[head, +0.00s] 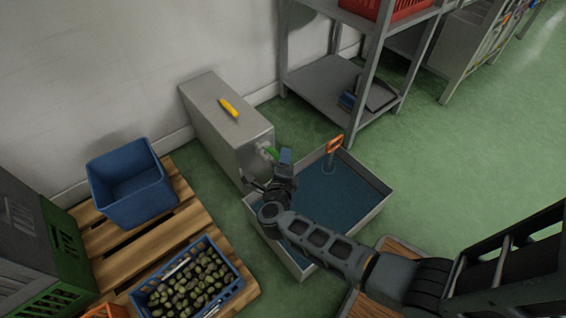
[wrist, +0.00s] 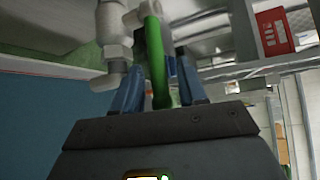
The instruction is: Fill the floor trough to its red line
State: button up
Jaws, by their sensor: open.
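The floor trough (head: 376,191) is a pale, low, rectangular tub with a flat dark blue surface inside. I cannot make out a red line on it. A tap with a green lever (head: 270,152) is on the end of a grey metal box (head: 216,118) by the trough's far left corner. My gripper (head: 284,160) is at this tap, above the trough. In the wrist view the green lever (wrist: 155,50) lies between the open blue fingers of my gripper (wrist: 160,78), and a grey valve body (wrist: 112,35) is left of it. Any water stream is hidden or absent.
An orange-handled object (head: 334,145) stands in the trough's far corner. A yellow item (head: 229,107) lies on the metal box. A pallet (head: 142,255) bears a blue bin (head: 133,186) and an olive crate (head: 155,299). Shelving (head: 322,82) stands behind; green floor is free at right.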

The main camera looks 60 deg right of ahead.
jog(key=shift+c, duration=0.2)
grip_shut()
dwell(0.4)
